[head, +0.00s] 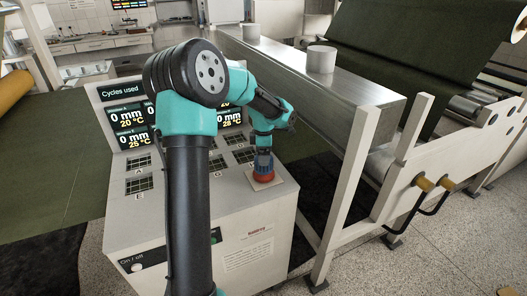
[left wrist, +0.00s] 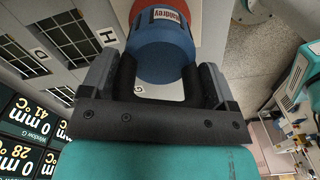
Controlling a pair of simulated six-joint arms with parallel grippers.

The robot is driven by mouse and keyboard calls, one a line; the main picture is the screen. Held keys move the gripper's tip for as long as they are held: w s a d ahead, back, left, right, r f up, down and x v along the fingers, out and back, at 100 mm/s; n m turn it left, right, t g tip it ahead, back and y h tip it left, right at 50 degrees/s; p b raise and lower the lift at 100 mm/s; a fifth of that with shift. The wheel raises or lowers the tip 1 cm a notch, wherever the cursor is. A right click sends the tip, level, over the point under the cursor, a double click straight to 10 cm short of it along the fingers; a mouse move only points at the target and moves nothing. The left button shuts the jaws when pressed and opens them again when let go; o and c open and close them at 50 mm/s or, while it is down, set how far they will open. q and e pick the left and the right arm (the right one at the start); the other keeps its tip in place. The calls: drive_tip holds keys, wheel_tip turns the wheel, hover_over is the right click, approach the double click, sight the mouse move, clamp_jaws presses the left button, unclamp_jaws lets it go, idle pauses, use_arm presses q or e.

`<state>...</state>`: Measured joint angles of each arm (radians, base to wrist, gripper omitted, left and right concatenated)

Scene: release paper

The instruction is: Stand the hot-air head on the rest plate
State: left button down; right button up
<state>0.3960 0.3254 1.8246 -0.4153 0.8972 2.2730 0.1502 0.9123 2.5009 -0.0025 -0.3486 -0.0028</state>
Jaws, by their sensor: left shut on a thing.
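The hot-air head (head: 264,166) is a blue cylinder with a red lower end. It looks upright, red end down, on or just above the pale square rest plate (head: 277,184) at the right front of the white console top. Whether it touches the plate I cannot tell. My left gripper (head: 263,151) comes from above and is shut on the blue body. In the left wrist view the blue head (left wrist: 160,45) sits between both fingers, with its label facing the camera. The red end (left wrist: 186,10) shows beyond it. My right gripper is not in view.
The white console (head: 240,205) has lettered dark grid windows (head: 139,184) and display screens (head: 125,125) behind them. A long metal beam (head: 300,70) with white cups (head: 321,60) stands to the right, beside a white frame (head: 345,190) and dark green fabric (head: 420,50).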

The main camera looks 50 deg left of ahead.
use_arm(q)
drive_tip(key=shift+f, duration=0.1)
unclamp_jaws()
wheel_tip(320, 180, up, 12)
drive_tip(key=shift+r, duration=0.15)
idle(0.7)
